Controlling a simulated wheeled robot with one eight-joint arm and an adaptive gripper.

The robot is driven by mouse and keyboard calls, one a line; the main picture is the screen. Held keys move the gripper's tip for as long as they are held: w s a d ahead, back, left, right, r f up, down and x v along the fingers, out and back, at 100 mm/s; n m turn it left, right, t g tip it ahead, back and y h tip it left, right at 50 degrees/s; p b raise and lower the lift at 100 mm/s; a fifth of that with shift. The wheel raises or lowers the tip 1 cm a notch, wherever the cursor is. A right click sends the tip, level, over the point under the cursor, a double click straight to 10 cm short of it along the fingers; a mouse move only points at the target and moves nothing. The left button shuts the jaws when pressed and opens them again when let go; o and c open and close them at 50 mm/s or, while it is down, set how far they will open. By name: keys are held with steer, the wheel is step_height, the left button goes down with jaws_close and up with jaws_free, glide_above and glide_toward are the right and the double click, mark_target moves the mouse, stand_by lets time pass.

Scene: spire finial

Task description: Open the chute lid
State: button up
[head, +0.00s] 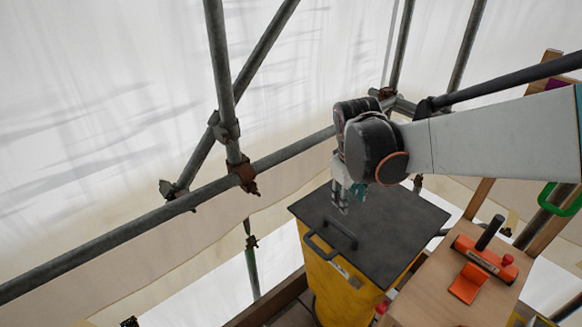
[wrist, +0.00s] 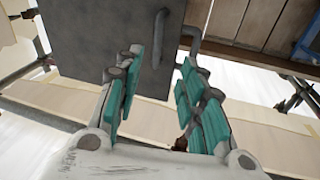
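The chute is a yellow bin-like body (head: 341,290) with a flat dark grey lid (head: 390,235) lying shut on it. The lid also fills the upper left of the wrist view (wrist: 105,45). A dark bar handle (head: 341,236) stands on the lid near its front edge; it shows in the wrist view (wrist: 159,42) too. A second bent bar (head: 318,250) sticks out past that edge. My gripper (head: 341,205) is above the lid, just behind the handle. In the wrist view its teal-padded fingers (wrist: 162,58) are apart, with the handle seen between them. Contact cannot be told.
Scaffold poles (head: 150,225) run behind and left of the chute. A wooden block (head: 445,290) stands to its right, bearing an orange tool with a black grip (head: 485,258). A green loop (head: 558,199) hangs at far right. Wooden planks (wrist: 245,20) lie past the lid.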

steer(key=w+f+n+g, duration=0.1)
steer(key=w+f, duration=0.2)
steer(key=b, duration=0.4)
glide_toward(342, 228)
steer(key=f, duration=0.5)
steer(key=w+d+f, duration=0.1)
steer(key=f, duration=0.2)
steer(key=shift+w+f, duration=0.1)
steer(key=shift+f, duration=0.1)
steer(key=shift+p, duration=0.3)
jaws_close()
